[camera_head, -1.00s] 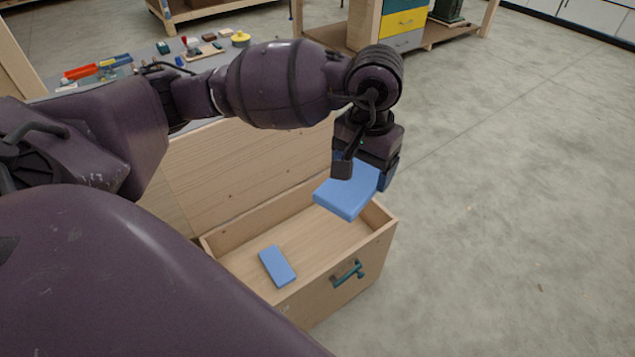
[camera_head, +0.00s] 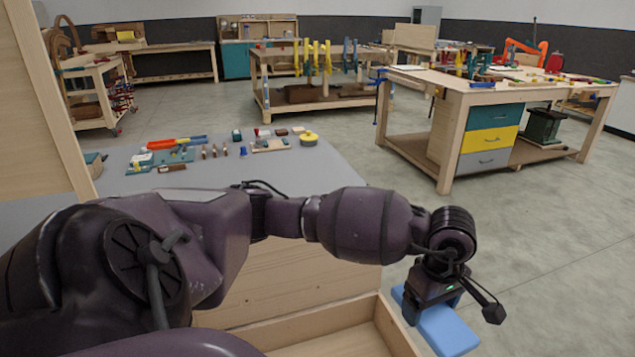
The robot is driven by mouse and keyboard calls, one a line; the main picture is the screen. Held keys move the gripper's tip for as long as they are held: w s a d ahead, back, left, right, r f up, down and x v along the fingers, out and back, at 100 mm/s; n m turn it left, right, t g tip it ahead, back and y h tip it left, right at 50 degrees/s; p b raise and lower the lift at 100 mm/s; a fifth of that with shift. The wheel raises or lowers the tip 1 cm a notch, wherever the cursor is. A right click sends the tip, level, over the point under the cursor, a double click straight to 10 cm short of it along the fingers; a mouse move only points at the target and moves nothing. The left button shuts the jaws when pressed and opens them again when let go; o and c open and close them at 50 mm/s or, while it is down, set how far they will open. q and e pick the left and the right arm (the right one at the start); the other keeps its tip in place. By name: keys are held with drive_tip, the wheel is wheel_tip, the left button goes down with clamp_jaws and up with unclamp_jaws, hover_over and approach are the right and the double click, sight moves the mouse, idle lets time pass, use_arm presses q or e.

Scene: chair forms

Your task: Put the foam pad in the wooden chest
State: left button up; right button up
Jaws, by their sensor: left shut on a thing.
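The foam pad (camera_head: 450,334) is a flat blue slab at the lower right of the head view. My left gripper (camera_head: 434,303) is shut on it and covers part of its upper side. The wooden chest (camera_head: 392,330) is open, with pale wooden walls, and only its back and right rim show at the bottom edge. The pad appears just right of the chest's right wall, tilted; its height over the rim is hard to judge. Most of the chest's inside is cut off or hidden by my arm. My right gripper is not in view.
A grey-topped table (camera_head: 340,180) with small tools and a yellow round container (camera_head: 309,139) stands behind my arm. A workbench (camera_head: 450,110) with coloured drawers stands at the back right. The concrete floor to the right is clear.

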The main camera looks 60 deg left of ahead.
use_arm(q)
drive_tip(key=a+f+n+b, duration=0.3)
drive_tip(key=a+f+n, duration=0.3)
drive_tip(key=f+n, duration=0.55)
drive_tip(key=a+f+n+b, duration=0.3)
drive_tip(key=a+f+n, duration=0.3)
drive_tip(key=f+n, duration=0.5)
drive_tip(key=a+f+n+b, duration=0.3)
drive_tip(key=a+f+n, duration=0.2)
drive_tip(key=f+n, duration=0.6)
drive_tip(key=shift+n, duration=0.85)
drive_tip(key=f+b, duration=0.2)
drive_tip(key=f, duration=0.4)
drive_tip(key=f+b, duration=0.3)
drive_tip(key=f, duration=0.3)
drive_tip(key=shift+a+f+b, duration=0.2)
drive_tip(key=shift+f+b, duration=0.15)
drive_tip(key=shift+f, duration=0.05)
drive_tip(key=shift+w+f, duration=0.15)
drive_tip(key=shift+f, duration=0.3)
wheel_tip(320, 180, down, 4)
drive_tip(key=shift+b, duration=1.15)
drive_tip(key=shift+f, duration=0.15)
drive_tip(key=shift+w, duration=0.1)
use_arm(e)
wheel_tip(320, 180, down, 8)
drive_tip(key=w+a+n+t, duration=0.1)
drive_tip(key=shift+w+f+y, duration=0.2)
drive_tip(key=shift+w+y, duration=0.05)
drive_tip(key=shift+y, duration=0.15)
